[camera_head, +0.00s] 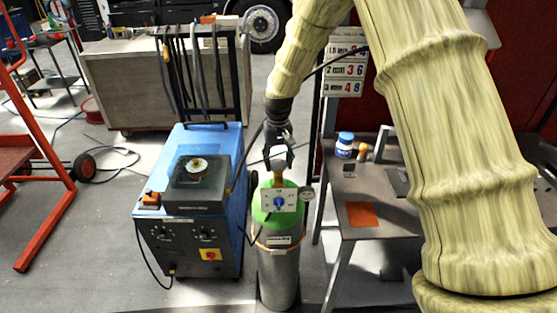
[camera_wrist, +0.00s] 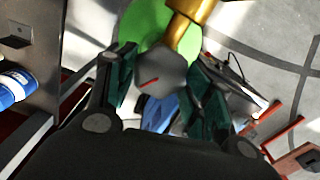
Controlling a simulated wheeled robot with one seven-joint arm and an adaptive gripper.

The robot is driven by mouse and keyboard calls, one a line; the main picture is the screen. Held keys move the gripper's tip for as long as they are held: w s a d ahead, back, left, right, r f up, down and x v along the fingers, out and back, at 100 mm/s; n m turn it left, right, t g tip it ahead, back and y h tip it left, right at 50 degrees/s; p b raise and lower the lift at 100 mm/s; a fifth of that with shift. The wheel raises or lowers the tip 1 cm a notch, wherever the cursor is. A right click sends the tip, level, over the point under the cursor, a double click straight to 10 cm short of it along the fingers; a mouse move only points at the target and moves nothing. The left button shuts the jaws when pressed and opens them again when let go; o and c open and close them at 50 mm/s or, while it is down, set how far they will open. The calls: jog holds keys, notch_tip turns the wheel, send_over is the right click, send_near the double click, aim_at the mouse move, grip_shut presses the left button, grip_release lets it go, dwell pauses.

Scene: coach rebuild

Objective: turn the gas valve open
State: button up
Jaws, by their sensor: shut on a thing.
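The gas cylinder (camera_head: 279,277) stands upright, grey with a green shoulder, which also fills the top of the wrist view (camera_wrist: 143,20). Its brass valve body (camera_wrist: 192,18) rises from the shoulder. The gas valve's grey knob (camera_wrist: 160,76), with a red mark on it, sits between my fingers in the wrist view. My gripper (camera_head: 279,160) points down at the cylinder's top. In the wrist view my gripper (camera_wrist: 163,90) is shut on the knob, one finger on each side. In the head view the fingers mostly hide the knob.
A blue welding machine (camera_head: 190,225) stands close on the left. A metal table (camera_head: 375,190) with a blue-and-white jar (camera_head: 344,145) is close on the right.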

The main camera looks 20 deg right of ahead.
aim_at(279, 163)
jog(key=n, duration=0.6)
jog(key=shift+r, duration=0.1)
jog(key=shift+n, duration=0.4)
jog(key=o, duration=1)
notch_tip(279, 163, up, 12)
jog(key=shift+f, duration=0.1)
dwell(0.4)
jog(key=shift+d, duration=0.1)
